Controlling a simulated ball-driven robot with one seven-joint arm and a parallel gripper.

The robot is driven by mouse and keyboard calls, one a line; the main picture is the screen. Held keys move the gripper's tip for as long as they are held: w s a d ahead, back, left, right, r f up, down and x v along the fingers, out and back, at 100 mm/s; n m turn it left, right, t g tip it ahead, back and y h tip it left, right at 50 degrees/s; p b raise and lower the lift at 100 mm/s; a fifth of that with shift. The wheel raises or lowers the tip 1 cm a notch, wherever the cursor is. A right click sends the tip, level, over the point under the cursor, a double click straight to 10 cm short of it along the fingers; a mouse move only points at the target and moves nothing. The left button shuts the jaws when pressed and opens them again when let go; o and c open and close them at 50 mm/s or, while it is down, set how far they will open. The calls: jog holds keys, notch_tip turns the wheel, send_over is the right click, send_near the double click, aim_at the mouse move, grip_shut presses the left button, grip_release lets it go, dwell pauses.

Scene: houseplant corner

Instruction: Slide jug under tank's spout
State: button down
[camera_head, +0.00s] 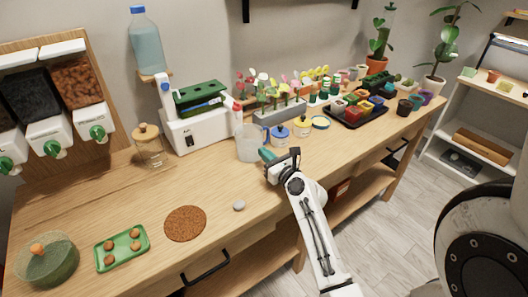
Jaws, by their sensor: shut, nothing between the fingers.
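The jug (249,145) is clear with a blue handle on its right side. It stands upright on the wooden bench, in front of and to the right of a white machine. The tank (146,45) is a pale blue translucent bottle on a small wooden wall bracket, up and to the left of the jug. A white and blue part below the tank may be its spout (164,87). My gripper (267,156) is shut and empty, just in front and right of the jug, low over the bench. I cannot tell whether it touches the jug.
The white machine (203,128) with a green top stands between jug and tank side. A glass jar (149,149) is left of it. Blue and yellow pots (281,136) stand right of the jug. A cork mat (185,223) and pebble (239,205) lie in front; bench between is clear.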

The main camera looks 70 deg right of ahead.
aim_at(244, 135)
jog(key=shift+w+d, duration=0.25)
jog(key=shift+w, duration=0.15)
jog(key=p+x, duration=0.1)
jog(key=x, duration=0.6)
jog(key=shift+w+d, duration=0.1)
jog(key=shift+w, duration=0.1)
